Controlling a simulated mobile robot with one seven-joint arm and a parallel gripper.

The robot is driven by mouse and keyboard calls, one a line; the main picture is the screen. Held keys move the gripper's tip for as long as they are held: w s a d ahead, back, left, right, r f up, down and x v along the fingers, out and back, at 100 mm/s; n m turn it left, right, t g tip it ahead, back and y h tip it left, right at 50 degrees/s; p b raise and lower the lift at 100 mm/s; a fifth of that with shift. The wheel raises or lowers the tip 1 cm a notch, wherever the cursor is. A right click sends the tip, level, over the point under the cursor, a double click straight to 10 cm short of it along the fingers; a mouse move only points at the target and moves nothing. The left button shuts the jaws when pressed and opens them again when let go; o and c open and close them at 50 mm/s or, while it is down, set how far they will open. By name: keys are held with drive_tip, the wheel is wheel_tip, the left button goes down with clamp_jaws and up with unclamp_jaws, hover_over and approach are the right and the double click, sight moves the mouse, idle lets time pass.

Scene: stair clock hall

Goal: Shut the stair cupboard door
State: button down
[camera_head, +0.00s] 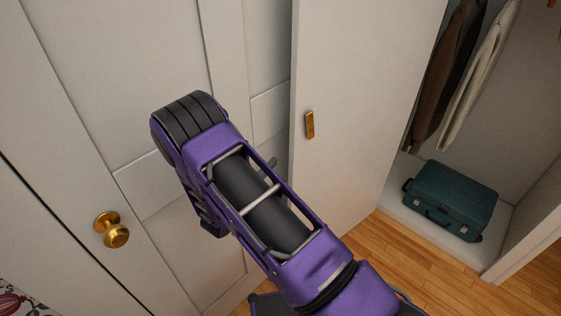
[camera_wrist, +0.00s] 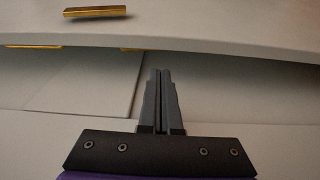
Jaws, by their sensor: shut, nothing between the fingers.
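The stair cupboard door (camera_head: 355,70) is a plain white panel that stands open, left of the cupboard opening. A small brass handle (camera_head: 310,125) is on it near its left edge. In the wrist view the door (camera_wrist: 210,25) crosses the top, with its brass handle (camera_wrist: 95,12) at upper left. My gripper (camera_wrist: 160,72) is shut and empty. Its fingertips point toward the door's free edge, on the side by the white panelling; I cannot tell whether they touch the door. In the head view my purple arm mostly hides the gripper.
The open cupboard holds a teal suitcase (camera_head: 450,198) on its raised white floor, and a brown coat (camera_head: 448,75) and a cream coat (camera_head: 482,75) hang above. A white panelled surface with a brass knob (camera_head: 112,230) stands at left. Wooden floor (camera_head: 400,250) shows before the cupboard.

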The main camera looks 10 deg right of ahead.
drive_tip(key=w+d+f, duration=0.2)
drive_tip(key=w+d, duration=0.1)
drive_tip(key=d, duration=0.1)
drive_tip(key=shift+w+d, duration=0.3)
drive_tip(key=shift+w, duration=0.1)
drive_tip(key=shift+s, duration=0.15)
